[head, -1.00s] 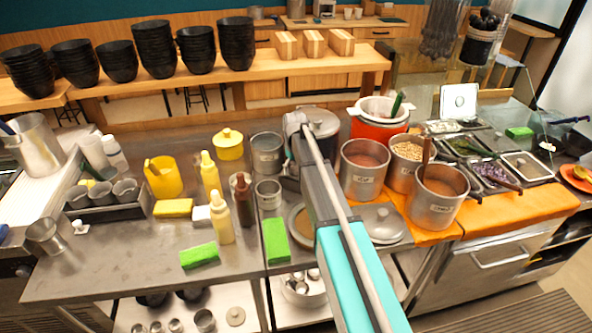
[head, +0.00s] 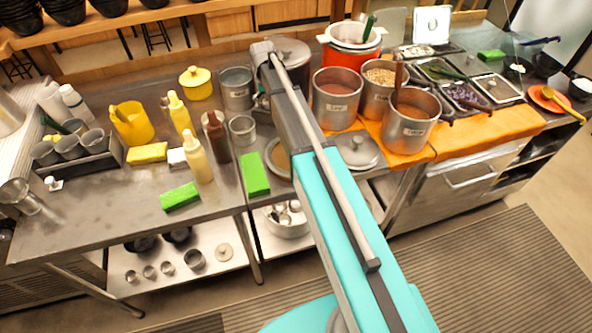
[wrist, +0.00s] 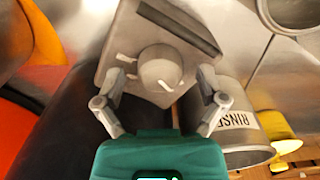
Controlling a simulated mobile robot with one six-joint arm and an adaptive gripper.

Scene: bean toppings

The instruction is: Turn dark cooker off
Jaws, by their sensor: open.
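The dark cooker (head: 291,52) stands at the back of the steel counter, partly hidden behind my arm in the head view. In the wrist view its dark side (wrist: 68,125) shows, with a grey control panel (wrist: 118,45) and a round grey knob (wrist: 158,66) with a white mark. My gripper (wrist: 166,76) is open, its two fingers on either side of the knob. I cannot tell whether they touch it. In the head view my gripper's fingers are hidden by my arm.
The red cooker (head: 336,67) stands right of the dark cooker and shows at the wrist view's left edge. A metal pot marked RINSE (wrist: 238,120) is close to my right finger. Soup pots (head: 335,98), bottles (head: 195,158) and green sponges (head: 254,174) crowd the counter.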

